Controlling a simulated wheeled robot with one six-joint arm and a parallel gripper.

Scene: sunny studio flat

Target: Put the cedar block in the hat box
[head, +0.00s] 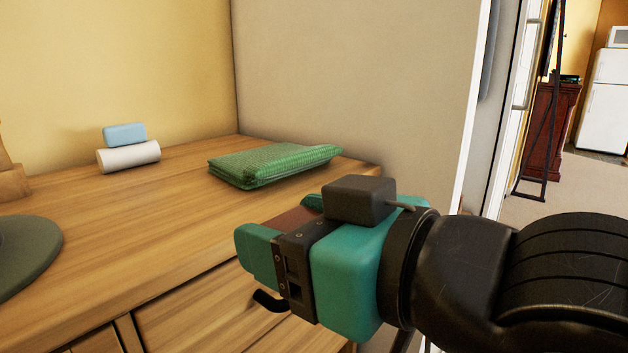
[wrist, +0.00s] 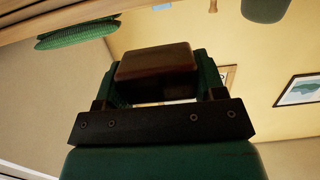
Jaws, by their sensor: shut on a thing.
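The cedar block is a reddish-brown block with rounded edges. It sits between the fingers of my gripper (head: 284,224), which is shut on it. In the head view only a small part of the block (head: 295,217) shows. In the wrist view the block (wrist: 155,66) fills the space between the green fingers. My gripper is in front of the wooden dresser's (head: 150,225) right end, with the block apart from other things. I cannot make out a hat box in either view.
A folded green cloth (head: 270,165) lies at the dresser's back right. A blue block (head: 125,134) rests on a white roll (head: 128,157) near the wall. A dark green, hat-like thing (head: 25,255) is cut off at left. The middle of the top is clear.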

